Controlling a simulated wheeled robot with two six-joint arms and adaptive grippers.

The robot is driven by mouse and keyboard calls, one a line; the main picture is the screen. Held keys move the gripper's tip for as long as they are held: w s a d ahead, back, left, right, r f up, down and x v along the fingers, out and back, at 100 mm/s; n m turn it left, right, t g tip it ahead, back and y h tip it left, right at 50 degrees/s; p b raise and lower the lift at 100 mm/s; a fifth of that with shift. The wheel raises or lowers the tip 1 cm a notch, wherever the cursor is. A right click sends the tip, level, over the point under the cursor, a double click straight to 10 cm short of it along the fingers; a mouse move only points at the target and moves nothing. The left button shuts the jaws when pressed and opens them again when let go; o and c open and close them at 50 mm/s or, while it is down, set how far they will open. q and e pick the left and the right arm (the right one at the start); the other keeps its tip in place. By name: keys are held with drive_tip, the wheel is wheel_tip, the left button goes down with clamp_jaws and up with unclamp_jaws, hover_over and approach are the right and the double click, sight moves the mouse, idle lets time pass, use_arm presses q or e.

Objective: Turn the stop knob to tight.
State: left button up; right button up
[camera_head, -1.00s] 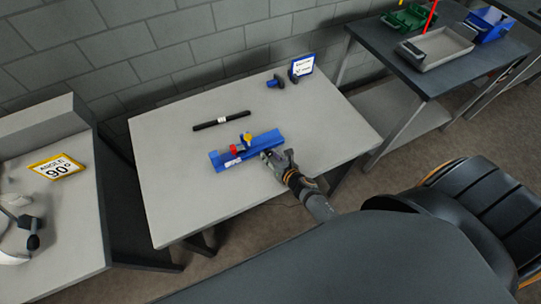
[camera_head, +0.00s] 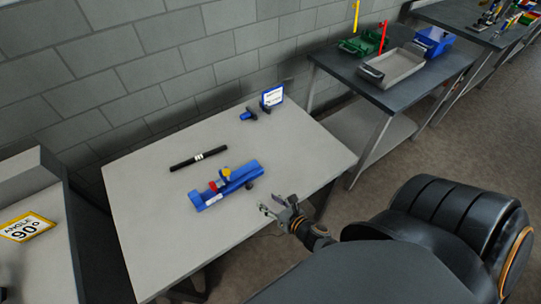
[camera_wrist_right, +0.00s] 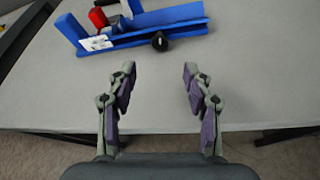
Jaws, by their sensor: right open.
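A blue crimping fixture (camera_head: 213,200) lies on the grey table, with a red part (camera_head: 213,186) and a yellow knob (camera_head: 227,174) on top. A small black knob (camera_head: 249,185) sticks out of its near side; it also shows in the right wrist view (camera_wrist_right: 159,41). Which of these is the stop knob is not labelled legibly. My right gripper (camera_head: 268,204) is open and empty near the table's front edge, apart from the fixture. In the right wrist view its two fingers (camera_wrist_right: 159,72) are spread, with the black knob ahead between them. My left gripper is not in view.
A black rod with white bands (camera_head: 199,161) lies behind the fixture. A small sign (camera_head: 272,96) and a blue and black part (camera_head: 249,115) stand at the back corner. A side bench with a grey tray (camera_head: 393,68) is at the right. The table's front left is clear.

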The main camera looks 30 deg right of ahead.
drive_tip(key=shift+s+r, duration=0.15)
drive_tip(key=shift+s, duration=0.15)
